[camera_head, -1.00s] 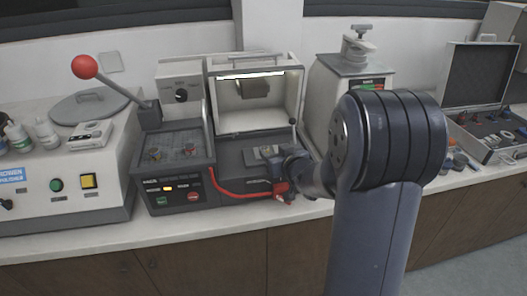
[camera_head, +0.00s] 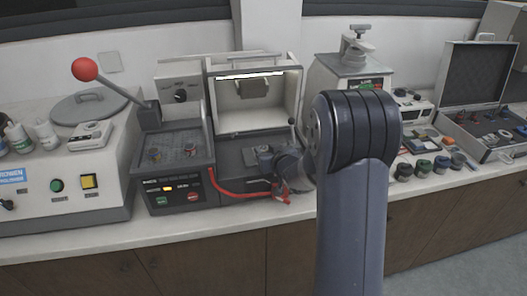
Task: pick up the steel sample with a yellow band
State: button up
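I cannot pick out a steel sample with a yellow band for certain. Several short dark cylinders (camera_head: 423,168) with coloured parts stand on the counter at the right, and more small pieces (camera_head: 487,138) lie in the open case. My gripper (camera_head: 284,191) is low in front of the middle machine, beside the red hose. Its fingers are small and partly hidden by my wrist, so their opening is unclear.
A red-knobbed lever (camera_head: 86,69) rises at the left. The red hose (camera_head: 238,193) runs along the middle machine's front. An open case (camera_head: 478,75) stands at the right. The counter's front strip (camera_head: 150,228) is clear on the left.

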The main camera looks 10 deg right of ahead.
jog(key=c, duration=0.7)
jog(key=shift+r, duration=0.15)
